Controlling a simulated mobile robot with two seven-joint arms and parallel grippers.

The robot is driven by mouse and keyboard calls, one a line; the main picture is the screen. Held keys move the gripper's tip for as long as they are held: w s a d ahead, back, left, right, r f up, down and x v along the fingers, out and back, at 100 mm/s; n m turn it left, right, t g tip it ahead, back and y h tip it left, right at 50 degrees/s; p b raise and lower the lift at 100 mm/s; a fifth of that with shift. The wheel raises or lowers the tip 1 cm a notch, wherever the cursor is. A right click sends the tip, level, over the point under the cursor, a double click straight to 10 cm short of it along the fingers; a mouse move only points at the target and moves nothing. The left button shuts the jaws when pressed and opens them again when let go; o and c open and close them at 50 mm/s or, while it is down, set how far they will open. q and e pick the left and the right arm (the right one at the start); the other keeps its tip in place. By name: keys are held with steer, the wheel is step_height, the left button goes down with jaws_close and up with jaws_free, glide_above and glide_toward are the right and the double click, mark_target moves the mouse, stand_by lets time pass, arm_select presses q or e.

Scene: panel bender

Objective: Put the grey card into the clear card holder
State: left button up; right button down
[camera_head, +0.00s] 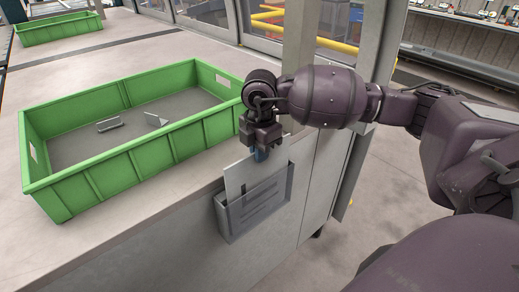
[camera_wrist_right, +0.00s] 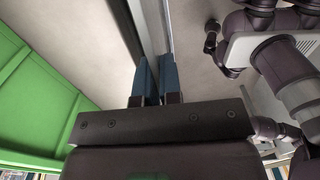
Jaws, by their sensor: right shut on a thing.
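The grey card (camera_head: 237,177) is pale and stands upright, its upper part showing above the front of the card holder (camera_head: 258,204). The holder looks grey and see-through and is fixed to the side of the counter. The card's lower part appears to be inside the holder, behind its front wall; its depth is hard to tell. My right gripper (camera_head: 261,154) is above the holder, shut on the card's upper edge. In the right wrist view, its two blue fingers (camera_wrist_right: 157,82) are close together. My left gripper is not clearly visible in either view.
A green crate (camera_head: 85,186) on the counter (camera_head: 130,240), left of the holder, contains two small grey pieces (camera_head: 109,124) (camera_head: 156,119). Another green crate (camera_head: 60,30) stands farther back. A post (camera_head: 298,45) rises behind my right gripper. Floor to the right is open.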

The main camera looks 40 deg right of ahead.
steer(key=shift+f, duration=0.35)
steer(key=c, duration=1.2)
jaws_free()
step_height(320, 180, up, 11)
steer(key=shift+f+p, duration=0.1)
steer(key=shift+p, duration=0.4)
